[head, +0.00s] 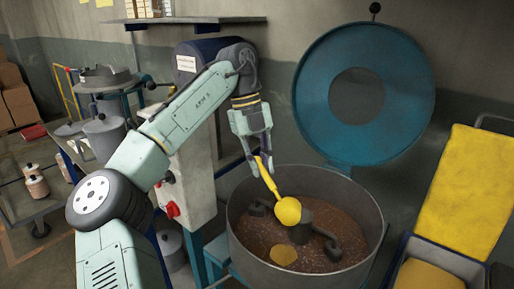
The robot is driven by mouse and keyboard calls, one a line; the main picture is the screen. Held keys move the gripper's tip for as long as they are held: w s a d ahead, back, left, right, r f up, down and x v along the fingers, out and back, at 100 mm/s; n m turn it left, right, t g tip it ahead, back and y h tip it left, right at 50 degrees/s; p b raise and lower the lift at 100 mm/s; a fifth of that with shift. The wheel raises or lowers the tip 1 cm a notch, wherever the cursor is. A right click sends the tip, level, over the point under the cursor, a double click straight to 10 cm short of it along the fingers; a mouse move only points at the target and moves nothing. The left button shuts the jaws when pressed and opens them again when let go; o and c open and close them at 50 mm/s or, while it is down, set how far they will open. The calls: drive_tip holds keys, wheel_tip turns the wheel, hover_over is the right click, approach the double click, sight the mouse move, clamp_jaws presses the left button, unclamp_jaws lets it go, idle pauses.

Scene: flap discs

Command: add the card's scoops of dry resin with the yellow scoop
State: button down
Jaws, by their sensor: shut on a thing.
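My gripper (259,158) is shut on the handle of the yellow scoop (288,211). The scoop hangs tilted, its rounded yellow bowl low and over the open mixer pan (243,256). Whether the bowl holds powder is unclear. The pan contains brown grainy mix (330,262) around a dark hub with mixing arms (325,240). A round yellow patch of powder (284,256) lies on the mix near the front. At the lower right, an open bin (456,263) holds yellow powder (427,277). I cannot make out the card's writing.
The round blue mixer lid (318,107) stands open behind the pan. A yellow lid or panel (465,190) stands upright behind the bin. A grey control housing with a red knob (172,209) is left of the pan. A wall shelf (195,20) hangs above my arm.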

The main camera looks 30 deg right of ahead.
drive_tip(key=shift+w+d, duration=0.2)
drive_tip(key=shift+w, duration=0.2)
drive_tip(key=s+a+r+t+h, duration=0.2)
drive_tip(key=s+t, duration=0.1)
drive_tip(key=shift+s+a+r, duration=0.1)
drive_tip(key=shift+s+r, duration=0.1)
drive_tip(key=s+a+f+m+t+h+b, duration=0.1)
drive_tip(key=s+a+t+h+b, duration=0.3)
drive_tip(key=b, duration=0.8)
drive_tip(key=s+a+f+m+t+h+b, duration=0.1)
drive_tip(key=s+a+t+h+b, duration=0.3)
drive_tip(key=s+t+b, duration=0.5)
drive_tip(key=s+h+b, duration=0.1)
drive_tip(key=b, duration=0.2)
drive_tip(key=shift+m+t, duration=0.3)
drive_tip(key=shift+s+f, duration=0.1)
